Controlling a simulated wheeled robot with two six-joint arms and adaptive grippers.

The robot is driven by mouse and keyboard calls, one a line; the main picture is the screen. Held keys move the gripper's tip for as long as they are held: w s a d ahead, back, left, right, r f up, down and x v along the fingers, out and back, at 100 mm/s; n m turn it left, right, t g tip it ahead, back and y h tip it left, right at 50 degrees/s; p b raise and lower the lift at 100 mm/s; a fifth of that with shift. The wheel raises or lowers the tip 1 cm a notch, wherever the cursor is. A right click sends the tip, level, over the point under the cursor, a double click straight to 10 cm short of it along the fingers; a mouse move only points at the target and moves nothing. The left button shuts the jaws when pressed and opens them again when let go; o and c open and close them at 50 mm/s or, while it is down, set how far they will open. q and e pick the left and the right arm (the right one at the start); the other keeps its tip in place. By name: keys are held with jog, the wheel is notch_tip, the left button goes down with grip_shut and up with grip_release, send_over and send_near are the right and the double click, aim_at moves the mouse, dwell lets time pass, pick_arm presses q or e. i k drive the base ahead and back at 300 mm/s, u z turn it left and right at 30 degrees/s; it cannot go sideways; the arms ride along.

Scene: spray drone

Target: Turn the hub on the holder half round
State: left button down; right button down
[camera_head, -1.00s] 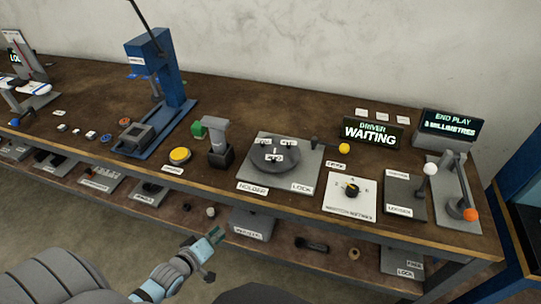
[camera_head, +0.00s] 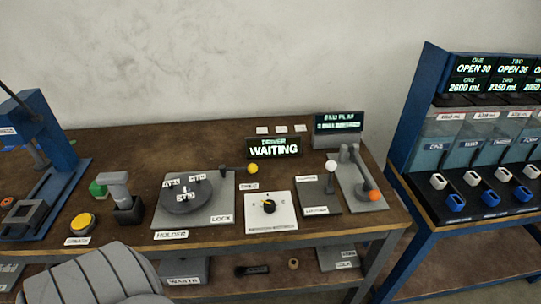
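The holder (camera_head: 216,212) is a grey plate on the bench with HOLDER and LOCK labels on its front edge. The hub (camera_head: 187,200) is a dark round disc on it with several small white tags on top. A lever with a yellow ball (camera_head: 252,168) sits at the holder's back right. A large grey rounded part of my own body covers the lower left. Neither gripper shows in this view.
Left of the holder stand a grey tool in a dark block (camera_head: 128,210) and a yellow button (camera_head: 82,223). To the right are a white dial panel (camera_head: 269,212), a lever unit with an orange ball (camera_head: 375,196) and a blue dispenser rack (camera_head: 428,85). A WAITING display (camera_head: 273,148) stands behind.

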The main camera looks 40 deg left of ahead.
aim_at(198, 195)
jog(key=z, duration=1.6)
jog(key=k, duration=1.1)
jog(key=u, duration=1.35)
